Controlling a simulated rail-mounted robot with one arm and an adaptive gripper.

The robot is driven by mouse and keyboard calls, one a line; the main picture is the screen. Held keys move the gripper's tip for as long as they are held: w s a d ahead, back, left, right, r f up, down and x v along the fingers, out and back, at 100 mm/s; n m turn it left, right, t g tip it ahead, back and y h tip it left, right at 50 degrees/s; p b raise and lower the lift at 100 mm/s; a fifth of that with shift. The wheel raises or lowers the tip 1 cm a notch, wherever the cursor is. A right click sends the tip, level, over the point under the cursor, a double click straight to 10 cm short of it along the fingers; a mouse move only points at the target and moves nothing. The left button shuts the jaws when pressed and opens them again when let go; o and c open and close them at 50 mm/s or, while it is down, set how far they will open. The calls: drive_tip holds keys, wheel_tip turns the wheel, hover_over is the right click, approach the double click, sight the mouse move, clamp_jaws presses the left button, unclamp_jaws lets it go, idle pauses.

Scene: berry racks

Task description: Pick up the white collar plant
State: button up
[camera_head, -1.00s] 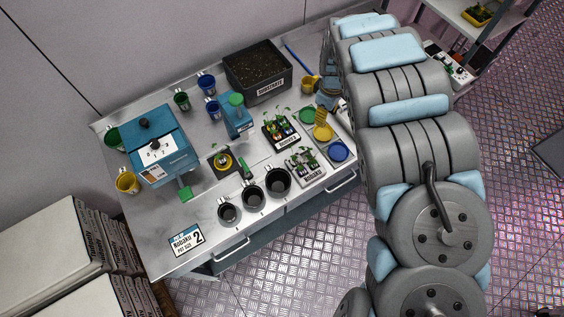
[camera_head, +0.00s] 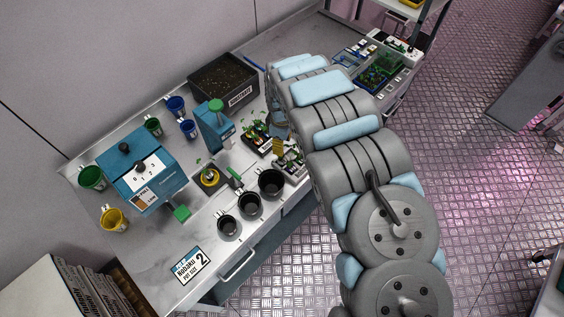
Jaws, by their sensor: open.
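Small green seedlings stand in two trays at the table's middle right. The dark tray (camera_head: 262,149) lies farther back. The lighter tray (camera_head: 294,172) lies nearer the front and is partly covered by my arm. I cannot tell which seedling, if any, wears a white collar. Another seedling with a yellow ring (camera_head: 209,179) stands on a dark base to the left, apart from both trays. My arm reaches over the right part of the table, and my gripper is hidden behind its links.
Three black pots (camera_head: 250,204) line the front edge. A blue dial box (camera_head: 147,179), colored cups and a dark soil bin (camera_head: 223,86) stand left and behind. A green-topped blue box (camera_head: 214,129) is mid-table. Bare tabletop shows at the front left and back right.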

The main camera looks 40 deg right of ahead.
sight(282, 161)
drive_tip(key=shift+f, duration=1.6)
drive_tip(key=shift+f, duration=0.1)
drive_tip(key=shift+w+a+f, duration=0.1)
drive_tip(key=shift+f, duration=1.15)
drive_tip(key=shift+w+a+f, duration=0.1)
drive_tip(key=shift+f, duration=1.1)
clamp_jaws()
